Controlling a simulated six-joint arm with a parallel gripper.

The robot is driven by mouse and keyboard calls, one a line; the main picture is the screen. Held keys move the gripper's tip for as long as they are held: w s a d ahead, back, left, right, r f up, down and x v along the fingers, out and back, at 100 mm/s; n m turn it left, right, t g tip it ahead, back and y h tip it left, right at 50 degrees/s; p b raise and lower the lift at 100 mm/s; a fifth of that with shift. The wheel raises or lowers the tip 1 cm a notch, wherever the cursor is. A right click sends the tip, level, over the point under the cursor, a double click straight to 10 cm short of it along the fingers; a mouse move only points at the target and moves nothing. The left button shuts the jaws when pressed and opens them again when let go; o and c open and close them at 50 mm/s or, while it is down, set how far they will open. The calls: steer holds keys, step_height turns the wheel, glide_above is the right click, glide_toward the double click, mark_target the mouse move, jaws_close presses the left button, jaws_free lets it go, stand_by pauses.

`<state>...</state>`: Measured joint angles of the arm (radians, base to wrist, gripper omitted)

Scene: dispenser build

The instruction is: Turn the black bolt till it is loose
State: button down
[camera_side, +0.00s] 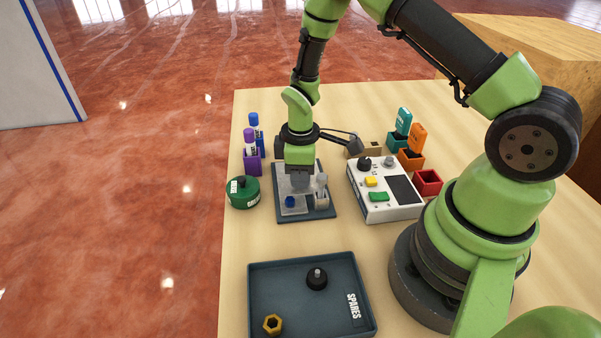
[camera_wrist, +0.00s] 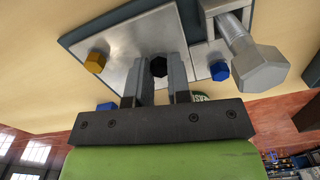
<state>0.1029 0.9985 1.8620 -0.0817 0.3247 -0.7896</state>
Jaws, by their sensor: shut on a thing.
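In the wrist view the black bolt (camera_wrist: 159,66) shows its hex head between the two fingertips of my gripper (camera_wrist: 158,82). The gripper is shut on it. The bolt stands at a metal plate (camera_wrist: 125,42) on a dark base. In the side view my gripper (camera_side: 298,180) points down over this fixture's dark base (camera_side: 289,217), and the black bolt is hidden behind it.
A large silver bolt (camera_wrist: 252,62) stands at the fixture's right. A white control box (camera_side: 386,205), a green container (camera_side: 243,192) and a purple marker holder (camera_side: 252,161) stand close around. A spares tray (camera_side: 270,296) lies in front, with a black part (camera_side: 317,279) and a yellow nut (camera_side: 273,324).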

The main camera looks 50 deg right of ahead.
stand_by(0.4)
steer(key=c, duration=1.1)
jaws_free()
steer(key=shift+o, duration=0.2)
steer(key=shift+r, duration=0.15)
step_height(320, 180, up, 10)
